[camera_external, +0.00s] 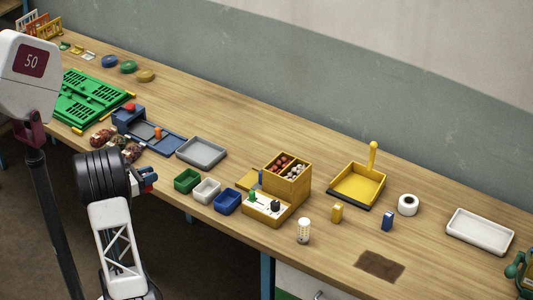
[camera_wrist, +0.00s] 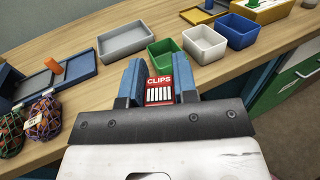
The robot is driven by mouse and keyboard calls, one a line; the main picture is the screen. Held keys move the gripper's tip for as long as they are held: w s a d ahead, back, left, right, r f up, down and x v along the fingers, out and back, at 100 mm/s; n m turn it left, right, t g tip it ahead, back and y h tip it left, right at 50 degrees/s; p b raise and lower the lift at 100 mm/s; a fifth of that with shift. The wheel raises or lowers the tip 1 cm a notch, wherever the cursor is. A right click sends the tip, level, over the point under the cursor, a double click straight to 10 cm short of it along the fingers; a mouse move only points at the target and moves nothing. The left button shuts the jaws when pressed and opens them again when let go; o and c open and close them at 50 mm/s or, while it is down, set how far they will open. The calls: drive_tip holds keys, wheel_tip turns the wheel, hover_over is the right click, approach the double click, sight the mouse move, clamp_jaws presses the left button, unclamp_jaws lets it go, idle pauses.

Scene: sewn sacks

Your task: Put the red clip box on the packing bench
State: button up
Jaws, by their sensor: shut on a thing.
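The red clip box (camera_wrist: 159,90), marked CLIPS and with white stripes, is held between the two blue fingers of my gripper (camera_wrist: 158,74). In the external view my gripper (camera_external: 148,177) is by the front edge of the wooden bench (camera_external: 235,120), left of the small bins, and the box is mostly hidden there. In the wrist view the bench (camera_wrist: 85,82) lies beyond the fingers. How high the box is above the bench top is hard to tell.
Green (camera_external: 187,180), white (camera_external: 206,190) and blue (camera_external: 228,201) bins line the front, with a grey tray (camera_external: 201,152) behind. Net bags (camera_external: 103,138) and a blue fixture (camera_external: 160,138) sit to the left. The bench's back middle is clear.

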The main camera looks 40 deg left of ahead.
drive_tip(key=w+a, duration=0.2)
drive_tip(key=w, duration=0.2)
drive_tip(key=w+a+f, duration=0.1)
drive_tip(key=w+a, duration=0.2)
drive_tip(key=w, duration=0.2)
drive_tip(key=w+a, duration=0.3)
drive_tip(key=w, duration=0.1)
drive_tip(key=shift+w+f, duration=0.25)
drive_tip(key=shift+w, duration=0.15)
drive_tip(key=shift+f, duration=0.15)
drive_tip(key=shift+f, duration=1.6)
drive_tip(key=shift+f, duration=0.15)
drive_tip(key=o, duration=0.9)
drive_tip(key=shift+s+a, duration=0.1)
drive_tip(key=v, duration=1.1)
drive_tip(key=shift+s+a, duration=0.15)
drive_tip(key=shift+s, duration=0.2)
